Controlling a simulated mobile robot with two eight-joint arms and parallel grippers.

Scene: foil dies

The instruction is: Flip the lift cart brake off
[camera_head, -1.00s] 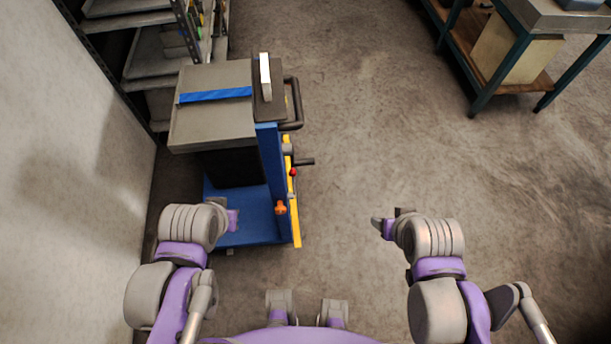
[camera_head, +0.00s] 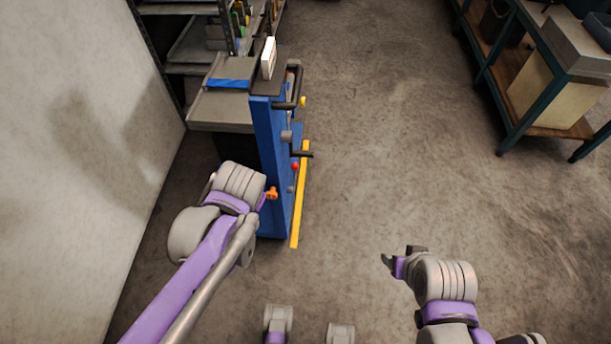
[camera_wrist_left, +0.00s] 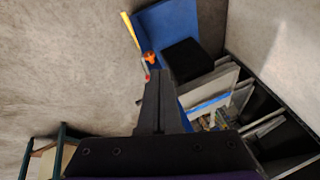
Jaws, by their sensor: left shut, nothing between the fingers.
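The lift cart (camera_head: 271,140) stands left of centre in the head view, with a blue upright and a grey top. A small orange lever (camera_head: 272,193) is low on its near face, with a red knob (camera_head: 295,167) above it. Which of these is the brake is not marked. In the left wrist view the orange lever (camera_wrist_left: 150,57) shows just beyond the tips of my left gripper (camera_wrist_left: 155,75), which is shut and empty; contact cannot be told. In the head view my left wrist hides its fingers. My right gripper (camera_head: 402,262) is over bare floor, its fingers unclear.
A yellow bar (camera_head: 300,200) runs along the cart's right side, and a dark crank handle (camera_head: 302,154) sticks out above it. A white wall (camera_head: 70,130) and a shelf rack (camera_head: 190,68) are on the left. A workbench (camera_head: 545,130) stands far right. The middle floor is clear.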

